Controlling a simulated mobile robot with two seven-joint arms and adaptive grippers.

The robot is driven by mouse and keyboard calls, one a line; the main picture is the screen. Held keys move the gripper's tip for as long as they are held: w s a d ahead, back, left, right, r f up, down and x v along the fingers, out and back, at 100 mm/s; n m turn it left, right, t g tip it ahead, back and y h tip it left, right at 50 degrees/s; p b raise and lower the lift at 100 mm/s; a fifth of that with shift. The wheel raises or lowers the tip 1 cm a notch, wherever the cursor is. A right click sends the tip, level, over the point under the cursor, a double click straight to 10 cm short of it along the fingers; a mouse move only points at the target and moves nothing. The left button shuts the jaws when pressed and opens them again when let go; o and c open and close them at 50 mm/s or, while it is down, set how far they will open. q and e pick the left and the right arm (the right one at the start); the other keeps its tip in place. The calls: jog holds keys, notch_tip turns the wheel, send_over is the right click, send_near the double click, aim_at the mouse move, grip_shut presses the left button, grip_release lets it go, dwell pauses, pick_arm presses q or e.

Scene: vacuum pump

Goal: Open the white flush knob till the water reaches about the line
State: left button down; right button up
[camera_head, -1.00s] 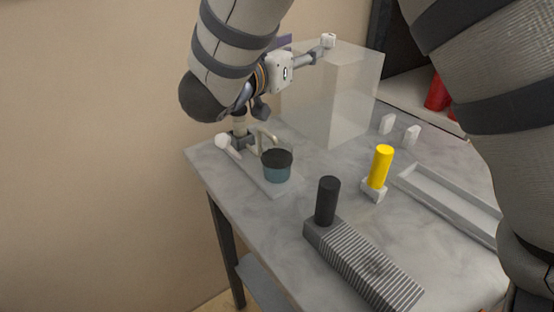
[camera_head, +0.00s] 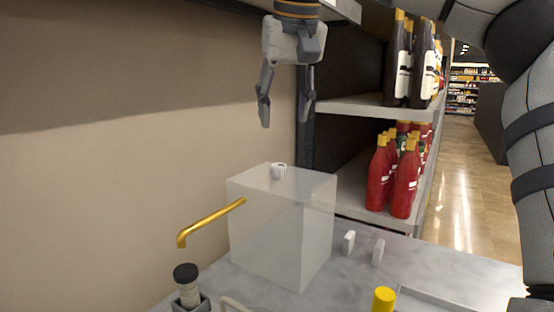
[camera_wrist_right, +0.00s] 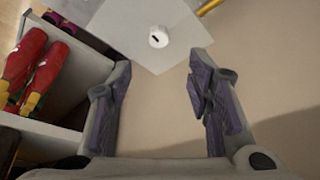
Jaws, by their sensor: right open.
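The white knob (camera_head: 278,171) sits on top of a translucent box-shaped tank (camera_head: 262,230) near the wall. In the right wrist view the knob (camera_wrist_right: 158,37) shows as a round white piece with a dark slot, on the pale tank top (camera_wrist_right: 130,25). My right gripper (camera_head: 284,112) hangs above the knob in the head view, fingers pointing down, spread and empty. It is apart from the knob. In the wrist view its fingers (camera_wrist_right: 160,95) are wide apart with nothing between them. I cannot make out a water level or a line. My left gripper is not in view.
A gold pipe (camera_head: 212,222) sticks out left of the tank above a black-capped piece (camera_head: 187,280). Two small white blocks (camera_head: 349,242) and a yellow cylinder (camera_head: 384,300) stand to the right. Shelves with red bottles (camera_head: 404,180) and dark bottles (camera_head: 420,65) are behind.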

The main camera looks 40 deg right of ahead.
aim_at(279, 165)
jog(key=x, duration=1.2)
jog(key=shift+s, duration=0.3)
grip_shut()
